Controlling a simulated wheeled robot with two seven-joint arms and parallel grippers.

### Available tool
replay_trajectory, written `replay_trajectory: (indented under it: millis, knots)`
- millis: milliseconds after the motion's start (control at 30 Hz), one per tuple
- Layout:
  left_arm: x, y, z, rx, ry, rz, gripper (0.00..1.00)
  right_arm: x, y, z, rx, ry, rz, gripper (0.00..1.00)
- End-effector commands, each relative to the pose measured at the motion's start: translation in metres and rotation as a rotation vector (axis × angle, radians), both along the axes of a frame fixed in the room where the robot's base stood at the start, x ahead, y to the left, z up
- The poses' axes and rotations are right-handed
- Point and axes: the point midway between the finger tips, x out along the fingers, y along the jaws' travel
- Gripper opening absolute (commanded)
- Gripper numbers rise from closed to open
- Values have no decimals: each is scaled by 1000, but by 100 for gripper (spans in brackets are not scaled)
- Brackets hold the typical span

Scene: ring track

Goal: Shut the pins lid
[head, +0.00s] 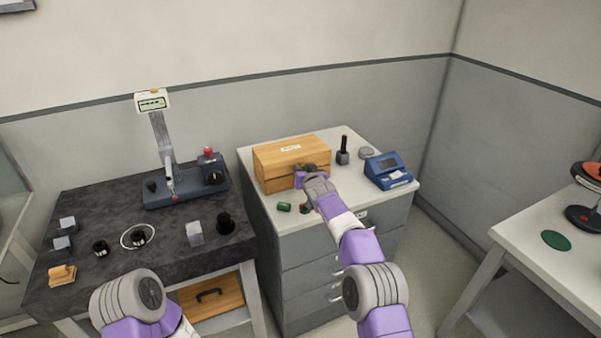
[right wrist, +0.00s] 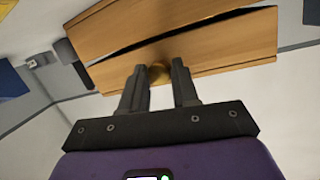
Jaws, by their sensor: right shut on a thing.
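The pins box is a wooden box (head: 285,177) with a white label on its lid (head: 275,152), on the grey cabinet; the label's text is too small to read. In the right wrist view the picture is turned over, and a thin dark gap runs between the box body (right wrist: 170,22) and the lid (right wrist: 225,58), so the lid looks slightly ajar. My right gripper (head: 311,169) is at the front of the box, its fingers on either side of a brass knob (right wrist: 159,74) on the lid, shut on it. My left gripper is out of view.
A green piece (head: 284,207) lies in front. A dark bench (head: 95,205) with a measuring stand is at left.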

Motion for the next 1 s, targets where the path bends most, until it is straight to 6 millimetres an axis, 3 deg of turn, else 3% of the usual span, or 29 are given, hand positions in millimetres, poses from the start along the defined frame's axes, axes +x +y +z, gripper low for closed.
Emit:
replay_trajectory:
  millis: [367, 400, 533, 1000]
  knots:
    - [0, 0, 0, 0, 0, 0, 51, 2, -1, 2, 6, -11, -1, 0]
    - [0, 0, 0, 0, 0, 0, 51, 2, -1, 2, 6, -11, -1, 33]
    - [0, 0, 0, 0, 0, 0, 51, 1, -1, 2, 4, -10, 0, 52]
    - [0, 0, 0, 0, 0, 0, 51, 1, 1, 1, 4, -7, 2, 52]
